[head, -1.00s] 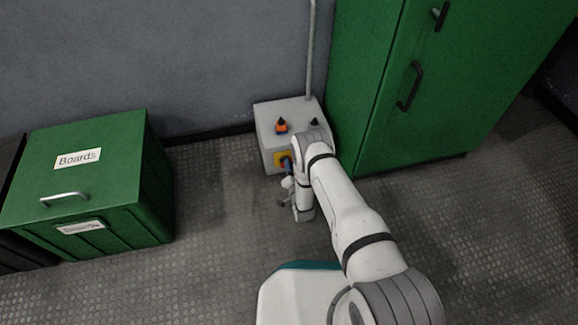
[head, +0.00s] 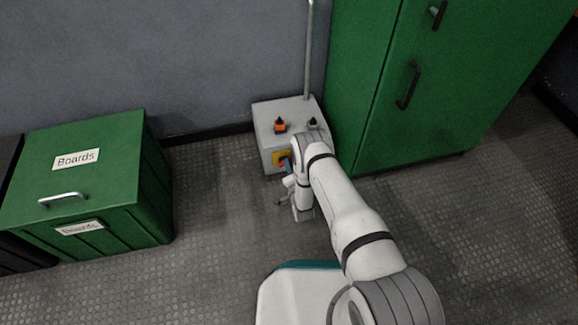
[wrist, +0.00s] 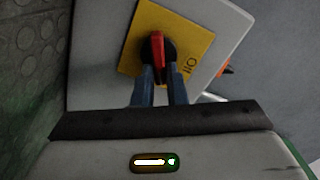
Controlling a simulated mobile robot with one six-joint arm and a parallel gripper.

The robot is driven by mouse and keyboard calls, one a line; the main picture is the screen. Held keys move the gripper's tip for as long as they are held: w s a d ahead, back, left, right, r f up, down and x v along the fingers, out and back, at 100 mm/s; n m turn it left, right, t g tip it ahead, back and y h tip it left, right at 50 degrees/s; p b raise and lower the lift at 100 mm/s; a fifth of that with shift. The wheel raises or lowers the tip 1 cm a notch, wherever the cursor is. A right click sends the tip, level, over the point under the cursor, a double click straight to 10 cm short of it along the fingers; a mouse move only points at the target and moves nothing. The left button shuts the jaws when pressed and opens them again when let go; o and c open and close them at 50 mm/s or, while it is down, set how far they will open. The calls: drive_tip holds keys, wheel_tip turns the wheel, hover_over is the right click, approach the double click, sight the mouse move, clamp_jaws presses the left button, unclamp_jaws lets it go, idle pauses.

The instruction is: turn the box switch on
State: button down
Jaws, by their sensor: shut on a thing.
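The box (head: 272,119) is light grey and stands on the floor against the wall. On its front is a yellow plate (head: 281,158) with a switch. In the wrist view the yellow plate (wrist: 194,24) carries a black round base and a red handle (wrist: 157,48), with I and O marks beside it. My gripper (wrist: 159,75) has its two blue fingers shut on the red handle. In the head view my gripper (head: 288,167) is at the box front, partly hidden by my arm.
An orange and black knob (head: 280,126) and a small dark knob (head: 312,122) sit on the box top. A green cabinet (head: 420,90) stands close on the right. A green Boards box (head: 110,140) stands left. Floor between is clear.

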drive_tip(key=c, duration=1.5)
unclamp_jaws()
drive_tip(key=shift+o, duration=0.2)
drive_tip(key=p+v, duration=0.3)
drive_tip(key=v, duration=0.5)
